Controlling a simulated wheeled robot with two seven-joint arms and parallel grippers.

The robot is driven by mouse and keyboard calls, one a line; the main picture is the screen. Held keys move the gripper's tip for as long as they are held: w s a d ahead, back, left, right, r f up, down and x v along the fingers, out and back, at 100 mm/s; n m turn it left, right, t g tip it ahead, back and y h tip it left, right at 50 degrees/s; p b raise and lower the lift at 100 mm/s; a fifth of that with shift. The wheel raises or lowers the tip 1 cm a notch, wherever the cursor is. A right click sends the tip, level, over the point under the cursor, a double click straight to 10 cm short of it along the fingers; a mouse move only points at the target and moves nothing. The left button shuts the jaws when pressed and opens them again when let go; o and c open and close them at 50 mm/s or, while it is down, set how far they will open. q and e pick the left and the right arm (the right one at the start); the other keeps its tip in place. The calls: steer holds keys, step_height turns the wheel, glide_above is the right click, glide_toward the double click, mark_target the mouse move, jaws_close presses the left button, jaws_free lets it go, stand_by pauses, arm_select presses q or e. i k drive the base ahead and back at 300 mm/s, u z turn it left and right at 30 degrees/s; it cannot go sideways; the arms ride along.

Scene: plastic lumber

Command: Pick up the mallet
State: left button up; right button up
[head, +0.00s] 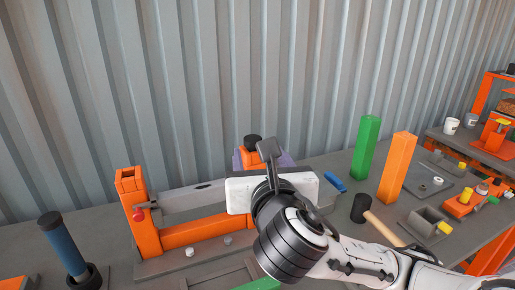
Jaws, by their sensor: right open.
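The mallet has a black head (360,208) and a light wooden handle (384,229). It lies on the grey workbench (335,165), right of the middle of the head view. Part of its handle is hidden behind my right forearm. My right gripper (268,158) is open, to the left of the mallet head and apart from it. It is in front of the orange frame, and one dark finger shows clearly. My left gripper is not in view.
An orange frame with a grey bar (190,198) stands left of my right gripper. A green post (366,147) and an orange post (397,166) stand behind the mallet. A blue cylinder (63,245) stands at left. Small parts and a grey block (428,219) lie at right.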

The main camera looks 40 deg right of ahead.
mark_target(360, 212)
steer(key=k, duration=1)
